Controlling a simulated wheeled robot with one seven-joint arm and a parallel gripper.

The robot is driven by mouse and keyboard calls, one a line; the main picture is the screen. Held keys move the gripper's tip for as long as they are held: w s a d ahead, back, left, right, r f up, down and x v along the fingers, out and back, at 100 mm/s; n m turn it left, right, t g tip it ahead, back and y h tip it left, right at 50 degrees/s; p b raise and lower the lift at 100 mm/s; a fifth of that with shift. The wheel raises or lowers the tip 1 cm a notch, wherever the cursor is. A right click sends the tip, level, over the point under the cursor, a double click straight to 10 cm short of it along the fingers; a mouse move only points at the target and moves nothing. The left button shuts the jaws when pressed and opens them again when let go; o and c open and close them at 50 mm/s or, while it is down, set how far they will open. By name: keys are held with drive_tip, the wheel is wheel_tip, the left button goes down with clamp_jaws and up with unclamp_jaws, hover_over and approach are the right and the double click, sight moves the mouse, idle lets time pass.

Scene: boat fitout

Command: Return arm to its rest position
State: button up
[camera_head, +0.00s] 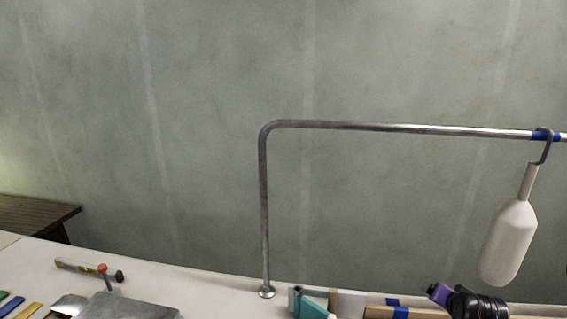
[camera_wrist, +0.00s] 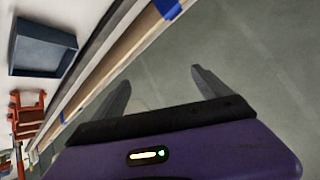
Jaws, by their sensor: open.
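My gripper (camera_wrist: 158,92) shows in the wrist view with its two dark fingers spread wide apart and nothing between them. Its purple and black body fills the bottom of that view. In the head view part of my arm, black and purple, shows at the lower right, below the hanging white bottle-shaped float (camera_head: 510,243). The gripper's fingertips cannot be made out there. The float hangs by a dark hook (camera_head: 545,148) from the metal rail (camera_head: 400,128), at a strip of blue tape. My arm looks close to the float in the picture, but I cannot tell the gap.
The rail's post stands on a round foot (camera_head: 266,291) on the white surface (camera_head: 205,280). A grey metal plate (camera_head: 130,305), a yellow level (camera_head: 78,266) and coloured strips lie at left. The wrist view shows a blue-grey bin (camera_wrist: 42,47) and orange-red clamps (camera_wrist: 27,115).

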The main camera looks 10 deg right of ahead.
drive_tip(key=s+a+r+n+t+y+b, duration=0.1)
drive_tip(key=s+a+n+t, duration=0.3)
drive_tip(key=s+a, duration=0.75)
drive_tip(key=s+a+r+n+t, duration=0.2)
drive_tip(key=s+a+n+t, duration=0.2)
drive_tip(key=s+a, duration=0.75)
drive_tip(key=s+a+r+n+g+y, duration=0.1)
drive_tip(key=s+a, duration=0.2)
drive_tip(key=s, duration=0.9)
drive_tip(key=s+a+r+y+b, duration=0.1)
drive_tip(key=s+a+y, duration=0.1)
drive_tip(key=s, duration=1.1)
drive_tip(key=shift+a+r+n+g+y, duration=0.15)
drive_tip(key=shift+a+n+g+y, duration=0.2)
drive_tip(key=shift+a, duration=0.45)
drive_tip(key=shift+s, duration=0.1)
